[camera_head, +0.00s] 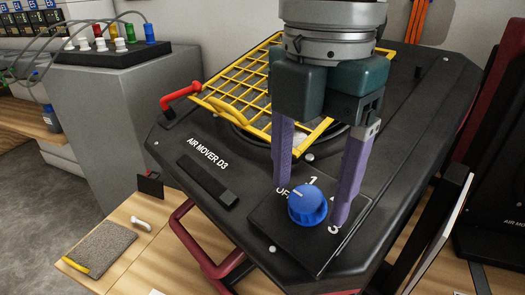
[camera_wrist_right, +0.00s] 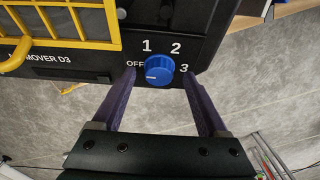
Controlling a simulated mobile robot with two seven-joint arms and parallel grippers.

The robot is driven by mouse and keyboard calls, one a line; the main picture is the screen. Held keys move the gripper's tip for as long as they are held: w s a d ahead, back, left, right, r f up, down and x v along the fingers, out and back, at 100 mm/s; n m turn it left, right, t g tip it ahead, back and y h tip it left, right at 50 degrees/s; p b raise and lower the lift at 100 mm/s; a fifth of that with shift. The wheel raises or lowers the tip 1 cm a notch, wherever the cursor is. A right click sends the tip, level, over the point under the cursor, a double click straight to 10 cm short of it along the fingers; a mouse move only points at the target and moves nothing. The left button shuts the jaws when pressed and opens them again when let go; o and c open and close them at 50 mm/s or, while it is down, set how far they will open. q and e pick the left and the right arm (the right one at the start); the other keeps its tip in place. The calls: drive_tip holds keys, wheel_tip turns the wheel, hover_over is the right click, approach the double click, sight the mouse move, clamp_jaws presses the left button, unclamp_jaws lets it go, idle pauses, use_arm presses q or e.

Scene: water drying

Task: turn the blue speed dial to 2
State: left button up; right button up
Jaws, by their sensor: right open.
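The blue speed dial (camera_head: 308,205) sits on a black panel of the black air mover (camera_head: 250,165). Labels OFF, 1, 2 and 3 ring the dial; in the head view my finger covers part of them. In the right wrist view the dial (camera_wrist_right: 159,71) has a white mark on its left side, toward OFF. My right gripper (camera_head: 311,206) is open and points down, with one purple finger on each side of the dial. In the wrist view, gaps show between the fingers (camera_wrist_right: 159,75) and the dial. My left gripper is not in view.
A yellow grille (camera_head: 247,88) and a red lever (camera_head: 181,96) are on the air mover behind the dial. A grey cabinet (camera_head: 110,120) with a black plug box (camera_head: 112,50) stands at left. A grey pad (camera_head: 100,248) lies on the wooden surface at front left.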

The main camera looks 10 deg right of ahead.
drive_tip(key=shift+f, duration=0.7)
clamp_jaws()
